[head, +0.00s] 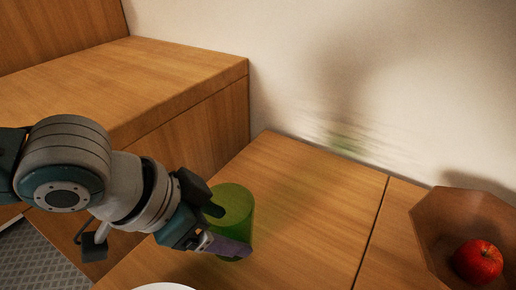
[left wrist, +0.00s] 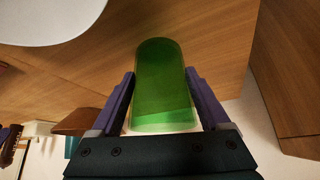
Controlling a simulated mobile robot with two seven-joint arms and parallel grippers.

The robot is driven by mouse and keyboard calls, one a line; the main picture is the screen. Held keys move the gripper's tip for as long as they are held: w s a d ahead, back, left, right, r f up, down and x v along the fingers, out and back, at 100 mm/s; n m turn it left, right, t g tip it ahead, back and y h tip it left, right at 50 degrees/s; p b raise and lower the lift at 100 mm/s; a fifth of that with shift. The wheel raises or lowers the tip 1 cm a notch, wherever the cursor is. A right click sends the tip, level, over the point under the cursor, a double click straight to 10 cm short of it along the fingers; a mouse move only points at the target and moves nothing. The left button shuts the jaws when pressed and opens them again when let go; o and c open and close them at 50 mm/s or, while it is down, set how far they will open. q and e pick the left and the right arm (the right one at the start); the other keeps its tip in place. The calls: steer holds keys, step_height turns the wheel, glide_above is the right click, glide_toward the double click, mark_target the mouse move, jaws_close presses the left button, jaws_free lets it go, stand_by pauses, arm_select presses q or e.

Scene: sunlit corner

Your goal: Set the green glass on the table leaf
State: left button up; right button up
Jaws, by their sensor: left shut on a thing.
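The green glass (head: 235,207) is a see-through cylinder. It stands upright over the wooden table leaf (head: 310,195), left of the seam in the wood. My left gripper (head: 226,230) reaches in from the left and is shut on the glass, one finger on each side. In the left wrist view the glass (left wrist: 163,85) sits between the two purple fingers of the gripper (left wrist: 163,98). I cannot tell whether its base touches the wood. My right gripper is not in view.
A wooden bowl (head: 432,218) with a red apple (head: 478,262) stands at the right. A white plate (head: 160,287) shows at the bottom edge and in the left wrist view (left wrist: 50,18). A wooden bench (head: 140,80) and a pale wall (head: 400,80) bound the back. The wood between glass and seam is clear.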

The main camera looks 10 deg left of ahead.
arm_select(q)
steer(key=o, duration=1.4)
steer(key=shift+o, duration=0.2)
steer(key=shift+r, duration=0.3)
steer(key=p+v, duration=0.4)
steer(key=v, duration=0.7)
steer(key=s+d+r, duration=0.2)
steer(key=s+d, duration=0.1)
steer(key=d, duration=0.5)
steer(key=s+a+f+n+g+y, duration=0.1)
steer(key=s+a+f+n+y, duration=0.2)
steer(key=s+a+n, duration=0.3)
steer(key=s+a+y, duration=0.1)
steer(key=s+a, duration=0.2)
steer(key=a, duration=0.2)
steer(key=shift+a+n, duration=0.15)
steer(key=shift+n, duration=0.15)
steer(key=shift+s+r, duration=0.1)
